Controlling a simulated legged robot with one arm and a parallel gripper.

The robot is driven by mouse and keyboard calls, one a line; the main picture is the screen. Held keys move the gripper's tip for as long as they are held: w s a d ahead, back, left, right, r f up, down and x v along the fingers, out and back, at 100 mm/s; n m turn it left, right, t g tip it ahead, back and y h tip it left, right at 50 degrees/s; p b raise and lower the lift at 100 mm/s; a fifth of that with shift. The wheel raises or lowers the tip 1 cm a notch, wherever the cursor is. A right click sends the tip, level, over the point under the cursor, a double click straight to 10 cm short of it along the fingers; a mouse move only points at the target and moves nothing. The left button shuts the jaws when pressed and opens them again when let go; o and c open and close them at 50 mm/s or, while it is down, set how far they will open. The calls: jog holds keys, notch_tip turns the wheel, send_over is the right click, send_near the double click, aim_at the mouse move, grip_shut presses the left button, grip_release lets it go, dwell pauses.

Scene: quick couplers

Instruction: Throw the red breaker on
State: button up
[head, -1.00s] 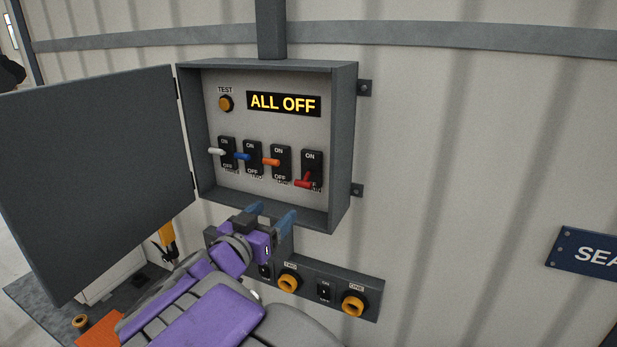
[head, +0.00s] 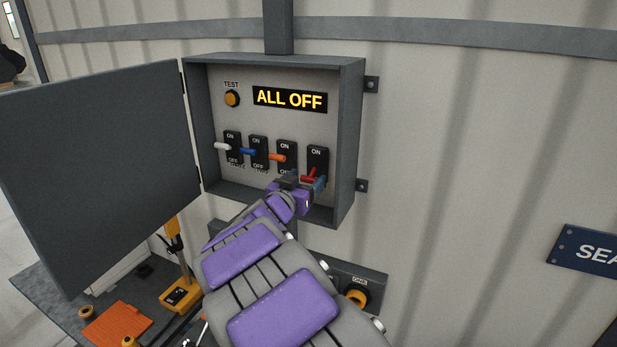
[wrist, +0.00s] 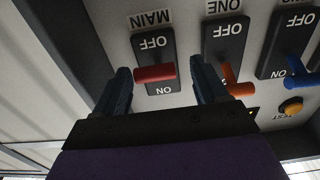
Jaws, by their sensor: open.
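The red breaker handle (head: 310,173) is on the rightmost black switch in the open grey box; it also shows in the wrist view (wrist: 155,73), where its switch is labelled MAIN. The wrist picture is upside down. There the handle lies between the OFF and ON marks; its exact tilt is hard to tell. My gripper (head: 307,183) is at that switch, open. In the wrist view its two blue fingers (wrist: 163,85) are on either side of the red handle, the left one very close; contact is unclear. The display (head: 290,99) reads ALL OFF.
The orange handle (head: 277,157) stands close beside my right finger in the wrist view. Blue (head: 248,151) and white (head: 222,146) handles are farther left. The box door (head: 100,175) hangs open at left. A socket strip (head: 372,287) is below, partly behind my arm.

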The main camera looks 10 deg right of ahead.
jog(key=shift+w, duration=0.45)
jog(key=shift+w+d, duration=0.15)
jog(key=shift+d, duration=0.7)
jog(key=shift+c, duration=0.2)
jog(key=shift+d, duration=0.1)
jog(key=shift+c, duration=0.7)
jog(key=shift+a, duration=0.4)
jog(key=c, duration=0.6)
jog(key=shift+d, duration=0.1)
jog(key=shift+c, duration=0.9)
